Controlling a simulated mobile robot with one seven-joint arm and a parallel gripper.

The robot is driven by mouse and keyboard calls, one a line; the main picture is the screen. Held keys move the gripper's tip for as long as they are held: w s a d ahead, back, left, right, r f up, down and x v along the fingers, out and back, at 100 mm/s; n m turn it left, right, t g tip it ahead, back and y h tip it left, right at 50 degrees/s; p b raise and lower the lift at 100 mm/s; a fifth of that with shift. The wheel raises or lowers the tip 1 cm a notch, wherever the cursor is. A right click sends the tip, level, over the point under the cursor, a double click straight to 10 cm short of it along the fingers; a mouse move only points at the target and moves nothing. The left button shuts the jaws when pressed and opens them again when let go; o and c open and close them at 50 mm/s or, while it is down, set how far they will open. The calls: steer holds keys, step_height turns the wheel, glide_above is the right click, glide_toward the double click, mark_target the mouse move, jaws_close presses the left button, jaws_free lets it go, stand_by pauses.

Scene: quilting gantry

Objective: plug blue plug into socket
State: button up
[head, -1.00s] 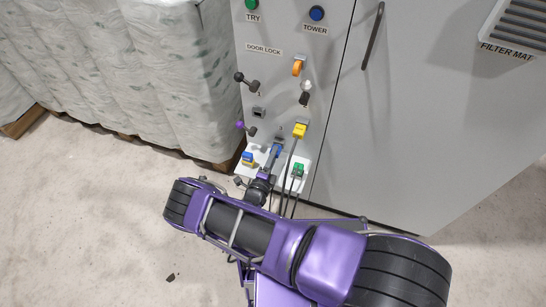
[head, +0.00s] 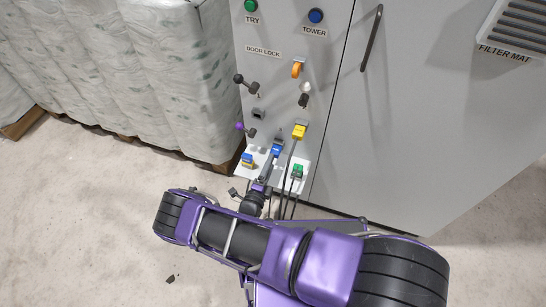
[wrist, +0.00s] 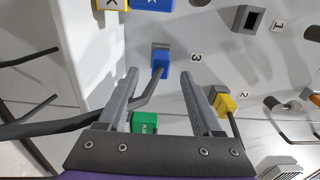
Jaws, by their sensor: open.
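The blue plug (head: 277,150) sits at the lower panel with its cable hanging down. In the wrist view the blue plug (wrist: 161,66) has its front end against the grey socket (wrist: 160,47) beside the label 3, and it looks seated there. My gripper (wrist: 159,80) is open, its two fingers spread to either side of the plug's cable. The plug is at or just beyond the fingertips, with space on both sides. In the head view my gripper (head: 264,180) is below the plug and partly hidden by my wrist.
A yellow plug (head: 299,131) sits in socket 2. An empty grey socket (head: 258,114) is marked 1. A green plug (head: 297,171) and a blue-and-yellow block (head: 247,160) are on the white ledge. Levers (head: 247,84) stick out at the left. Wrapped pallets (head: 180,80) stand left.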

steer(key=v, duration=1.3)
